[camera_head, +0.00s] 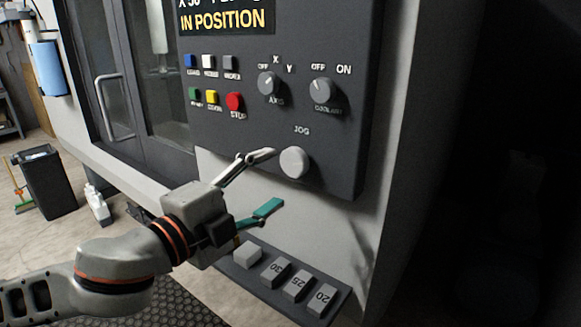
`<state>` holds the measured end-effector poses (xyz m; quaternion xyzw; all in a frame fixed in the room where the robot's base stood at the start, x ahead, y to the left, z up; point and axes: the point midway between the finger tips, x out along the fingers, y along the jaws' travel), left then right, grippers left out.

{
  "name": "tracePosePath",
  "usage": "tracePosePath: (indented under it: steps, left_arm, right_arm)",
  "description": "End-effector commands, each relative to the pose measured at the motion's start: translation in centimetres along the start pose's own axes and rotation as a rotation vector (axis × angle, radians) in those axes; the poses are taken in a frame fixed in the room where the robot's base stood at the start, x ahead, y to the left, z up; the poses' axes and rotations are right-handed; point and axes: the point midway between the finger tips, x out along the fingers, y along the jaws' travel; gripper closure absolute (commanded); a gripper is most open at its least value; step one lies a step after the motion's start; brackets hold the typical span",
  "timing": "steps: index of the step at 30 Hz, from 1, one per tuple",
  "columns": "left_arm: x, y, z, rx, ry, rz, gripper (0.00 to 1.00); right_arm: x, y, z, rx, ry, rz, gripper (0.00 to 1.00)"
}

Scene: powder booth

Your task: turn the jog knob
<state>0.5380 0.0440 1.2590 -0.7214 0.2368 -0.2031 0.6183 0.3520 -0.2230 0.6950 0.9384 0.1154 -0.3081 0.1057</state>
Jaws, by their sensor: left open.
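The jog knob (295,162) is a round light-grey knob low on the dark control panel (340,140), under the white word JOG. My left gripper (265,180) is open and empty, to the left of the knob and a little below it. Its upper finger reaches toward the knob's left side; I cannot tell whether it touches. Its lower finger, with a teal pad, is below and left of the knob. The knob's face is uncovered. My right gripper is not in view.
Above the knob are the axis knob (268,83), the coolant knob (321,90) and several coloured buttons, including a red stop button (234,101). A ledge (340,299) with numbered blocks sits below my gripper. A dark bin (46,182) stands at the left.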

Motion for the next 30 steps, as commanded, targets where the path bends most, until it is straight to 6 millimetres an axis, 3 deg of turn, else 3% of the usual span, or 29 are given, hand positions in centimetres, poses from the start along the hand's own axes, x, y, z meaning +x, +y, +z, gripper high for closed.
tracePosePath:
  steps: [18,24,30]
  left_arm:
    - [0.08,0.19,0.31,-1.299,-0.004,-0.003,0.43]
    - [0.08,0.19,0.4,-1.526,-0.004,-0.005,0.43]
    - [0.95,0.13,0.41,-1.573,-0.003,-0.006,0.43]
  right_arm:
    - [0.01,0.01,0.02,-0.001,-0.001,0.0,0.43]
    - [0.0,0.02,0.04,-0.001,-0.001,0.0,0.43]
    - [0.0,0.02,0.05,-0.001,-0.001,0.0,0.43]
